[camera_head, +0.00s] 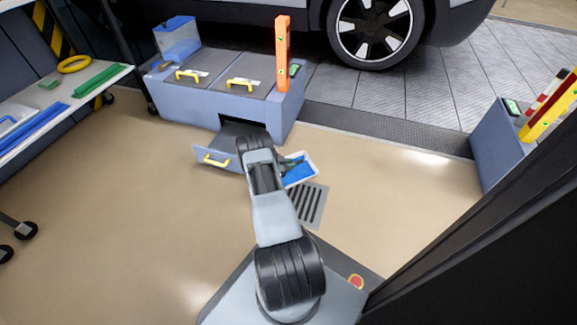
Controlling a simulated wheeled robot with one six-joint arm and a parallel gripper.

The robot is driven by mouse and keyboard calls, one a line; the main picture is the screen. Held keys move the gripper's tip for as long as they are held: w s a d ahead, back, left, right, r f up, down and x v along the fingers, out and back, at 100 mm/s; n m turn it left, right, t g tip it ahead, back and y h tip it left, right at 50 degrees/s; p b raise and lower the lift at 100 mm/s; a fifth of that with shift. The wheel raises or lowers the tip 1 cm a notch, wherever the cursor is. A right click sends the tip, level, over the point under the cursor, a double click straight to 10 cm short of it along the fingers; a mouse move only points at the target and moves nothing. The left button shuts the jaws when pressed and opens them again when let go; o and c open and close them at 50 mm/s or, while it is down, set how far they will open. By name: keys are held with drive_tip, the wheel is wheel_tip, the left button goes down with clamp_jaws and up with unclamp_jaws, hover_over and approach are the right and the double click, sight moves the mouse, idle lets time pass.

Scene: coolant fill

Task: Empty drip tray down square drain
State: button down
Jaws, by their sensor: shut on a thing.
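The drip tray (299,174) is a small pale tray with blue in it. It is just right of my arm's far end and looks tilted. My gripper (291,162) is at the tray's far left edge, small and partly hidden by my arm, and is shut on the tray. The square drain (311,204) is a grey slotted grate in the floor, just in front of the tray in the picture. My arm covers the drain's left part. I cannot tell the tray's height above the floor.
A blue-grey cabinet (190,103) stands behind, with an open drawer (222,163) left of my arm. An orange post (283,55) rises from the cabinet. A car wheel (374,30) is at the back. A shelf (60,110) is left, and another blue-grey unit (497,145) right. Floor is clear between.

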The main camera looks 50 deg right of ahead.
drive_tip(key=shift+s+a+r+m+t, duration=0.15)
drive_tip(key=shift+s+r+m+t, duration=0.25)
drive_tip(key=shift+r+m, duration=0.1)
drive_tip(key=s+a+f+m+t+h, duration=0.2)
drive_tip(key=s+a+m+t+h, duration=0.1)
drive_tip(key=s+m, duration=0.5)
drive_tip(key=shift+s+a+f+m+h, duration=0.15)
drive_tip(key=shift+a+m+h, duration=0.6)
drive_tip(key=shift+m+h, duration=0.35)
idle(0.6)
idle(0.6)
